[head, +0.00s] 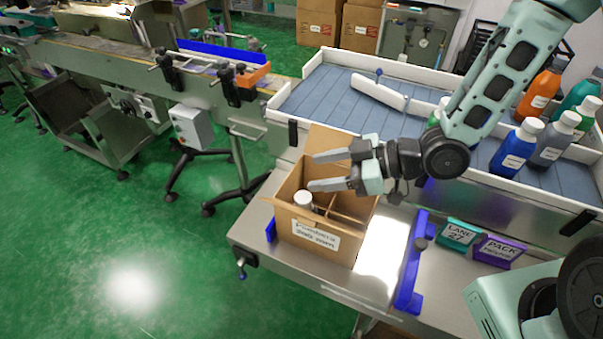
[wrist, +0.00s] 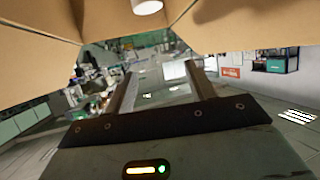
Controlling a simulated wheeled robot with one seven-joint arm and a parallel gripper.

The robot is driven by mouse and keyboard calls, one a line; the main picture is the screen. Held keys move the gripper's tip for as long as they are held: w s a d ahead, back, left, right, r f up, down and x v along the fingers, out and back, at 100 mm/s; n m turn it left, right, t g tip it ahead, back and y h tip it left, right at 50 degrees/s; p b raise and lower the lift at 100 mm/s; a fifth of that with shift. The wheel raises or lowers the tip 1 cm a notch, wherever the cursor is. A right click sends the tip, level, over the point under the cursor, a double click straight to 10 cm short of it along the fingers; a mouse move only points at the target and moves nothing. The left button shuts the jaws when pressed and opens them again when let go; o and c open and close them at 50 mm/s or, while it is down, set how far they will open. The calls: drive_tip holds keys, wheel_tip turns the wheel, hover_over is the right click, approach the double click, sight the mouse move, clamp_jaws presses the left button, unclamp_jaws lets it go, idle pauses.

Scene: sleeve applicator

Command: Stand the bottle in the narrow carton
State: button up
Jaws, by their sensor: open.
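The open cardboard carton (head: 314,245) stands on the steel bench, its flaps up and dividers inside. A bottle's white cap (head: 303,199) shows in the carton's front left compartment; its body is hidden by the walls. The cap appears upright. A white cap (wrist: 147,6) also shows at the top edge of the wrist view, between brown carton surfaces. My gripper (head: 313,172) is open and empty, its fingers lying roughly level and pointing left over the carton, above and apart from the cap. Its two fingers (wrist: 161,85) show spread in the wrist view.
A white-walled tray (head: 310,118) behind holds several bottles, including a blue one (head: 515,150) and an orange one (head: 540,92). A blue guide (head: 412,265) stands right of the carton. Teal (head: 458,235) and purple (head: 499,250) label blocks sit farther right. Bare bench lies between guide and carton.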

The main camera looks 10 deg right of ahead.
drive_tip(key=d+r+m+h+p, duration=0.1)
drive_tip(key=d+r+h+p, duration=0.1)
drive_tip(key=d+h, duration=0.45)
drive_tip(key=s+a+r+m+g+h, duration=0.1)
drive_tip(key=s+r+m+g+h, duration=0.1)
drive_tip(key=s+r, duration=0.3)
drive_tip(key=s+a+r+m+g+h, duration=0.2)
drive_tip(key=s+r, duration=0.3)
drive_tip(key=s, duration=0.7)
drive_tip(key=shift+s+m+h, duration=0.25)
drive_tip(key=shift+m+h, duration=0.6)
drive_tip(key=shift+m, duration=0.05)
drive_tip(key=shift+r, duration=0.1)
